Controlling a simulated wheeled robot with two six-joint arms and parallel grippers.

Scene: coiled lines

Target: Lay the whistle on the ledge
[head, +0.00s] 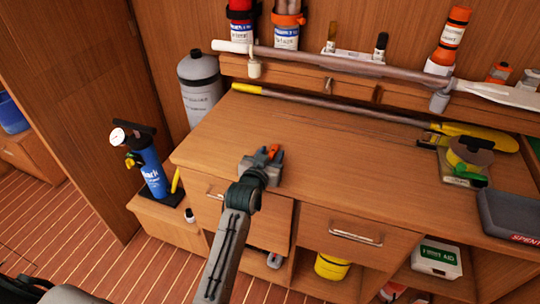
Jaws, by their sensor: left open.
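A small orange-red object (273,151), which looks like the whistle, shows at the fingers of my left gripper (270,160). It is small and partly hidden, so I cannot tell whether it lies on the counter or touches the fingers. My left gripper is open, low over the left part of the wooden counter (340,160). The ledge (290,75) is the raised wooden shelf along the back wall, behind and above the counter. My right gripper is not in view.
Canisters (286,30) and an orange flare (450,38) stand along the ledge, with a long pole (330,62) across it. A yellow-ended pole (330,104) lies along the counter's back. A dark SPENT tray (510,212) sits at right. The counter's middle is clear.

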